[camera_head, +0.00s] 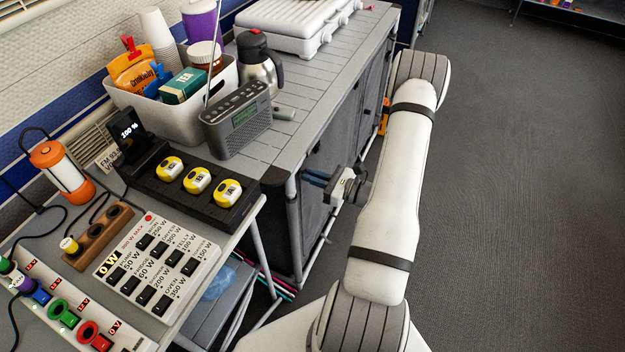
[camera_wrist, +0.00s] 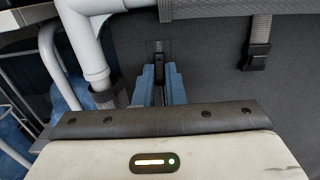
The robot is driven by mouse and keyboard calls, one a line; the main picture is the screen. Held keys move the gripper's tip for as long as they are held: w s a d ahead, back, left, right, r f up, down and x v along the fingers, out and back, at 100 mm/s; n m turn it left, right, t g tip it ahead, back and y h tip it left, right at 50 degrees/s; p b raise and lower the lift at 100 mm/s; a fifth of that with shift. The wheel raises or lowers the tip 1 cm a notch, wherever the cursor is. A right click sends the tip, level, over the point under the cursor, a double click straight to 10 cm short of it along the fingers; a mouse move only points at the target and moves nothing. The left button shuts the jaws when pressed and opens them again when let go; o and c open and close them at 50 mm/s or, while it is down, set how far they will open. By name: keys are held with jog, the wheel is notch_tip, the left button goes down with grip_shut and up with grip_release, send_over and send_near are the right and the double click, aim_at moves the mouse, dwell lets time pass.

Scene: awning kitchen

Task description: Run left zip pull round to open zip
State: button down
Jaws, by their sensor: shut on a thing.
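The dark grey fabric front (camera_head: 312,208) of the kitchen unit hangs below the grey slatted worktop. My gripper (camera_head: 312,177) reaches to this fabric near the unit's left front leg. In the wrist view my gripper's blue fingers (camera_wrist: 160,84) are closed on a narrow dark zip pull (camera_wrist: 158,70) against the fabric. The fingers hide most of the pull. I cannot make out the zip's line or how far it is open.
A white frame pole (camera_wrist: 88,50) stands close left of the fingers. A strap with a buckle (camera_wrist: 257,55) hangs at right. A side table with a switch panel (camera_head: 160,262) stands at left. The grey floor (camera_head: 530,200) at right is clear.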

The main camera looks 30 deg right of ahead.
jog(key=shift+w+r, duration=0.1)
jog(key=shift+r, duration=0.2)
jog(key=c, duration=2)
grip_release()
jog(key=o, duration=0.5)
jog(key=shift+f, duration=0.1)
jog(key=v, duration=0.8)
jog(key=shift+b, duration=0.3)
